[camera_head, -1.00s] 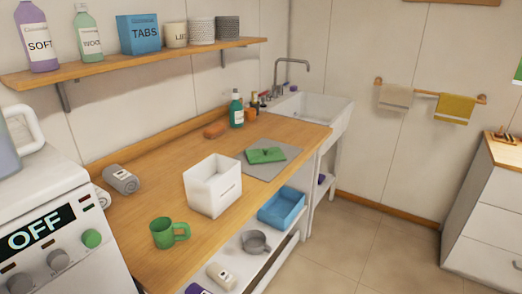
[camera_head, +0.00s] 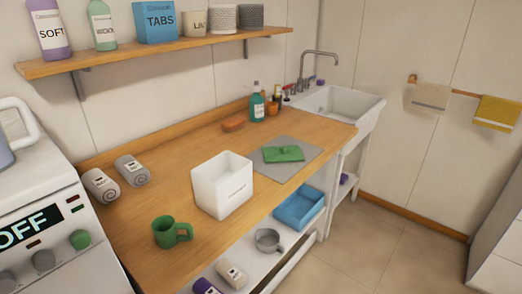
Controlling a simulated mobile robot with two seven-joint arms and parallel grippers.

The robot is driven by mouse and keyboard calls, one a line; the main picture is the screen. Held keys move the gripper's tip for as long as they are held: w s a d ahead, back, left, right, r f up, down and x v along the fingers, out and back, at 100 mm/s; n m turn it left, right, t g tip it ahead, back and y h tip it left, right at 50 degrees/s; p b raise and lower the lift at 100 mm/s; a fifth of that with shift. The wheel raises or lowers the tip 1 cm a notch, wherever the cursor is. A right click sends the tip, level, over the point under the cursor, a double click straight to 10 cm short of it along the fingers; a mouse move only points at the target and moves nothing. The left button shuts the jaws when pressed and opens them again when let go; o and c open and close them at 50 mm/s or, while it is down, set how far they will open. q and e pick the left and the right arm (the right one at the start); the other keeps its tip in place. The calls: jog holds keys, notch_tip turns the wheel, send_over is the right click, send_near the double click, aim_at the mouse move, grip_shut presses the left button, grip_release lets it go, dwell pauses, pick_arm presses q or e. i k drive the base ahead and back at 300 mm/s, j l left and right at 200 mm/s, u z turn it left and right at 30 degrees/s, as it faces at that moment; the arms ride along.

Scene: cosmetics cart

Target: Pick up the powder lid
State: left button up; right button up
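No thing in view is clearly marked as the powder lid. An open white box (camera_head: 222,185) with small unreadable lettering on its front stands on the wooden counter, with no lid on it. A flat green piece (camera_head: 283,154) with a small raised darker part lies on a grey mat (camera_head: 304,167) behind and right of the box; I cannot tell whether it is a lid or a folded cloth. Neither of my grippers is in view.
A green mug (camera_head: 168,232) stands near the counter's (camera_head: 130,215) front edge, with rolled towels (camera_head: 131,170) behind it. A blue tray (camera_head: 299,208) and a grey cup (camera_head: 268,240) sit on the lower shelf. The sink (camera_head: 338,108) is at the far end.

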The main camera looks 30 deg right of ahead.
aim_at(293, 152)
jog(key=l+u, duration=0.4)
jog(key=l, duration=0.5)
jog(key=l+u, duration=0.1)
jog(key=l, duration=0.8)
jog(key=l+u, duration=0.15)
jog(key=l, duration=0.8)
jog(key=k, duration=0.05)
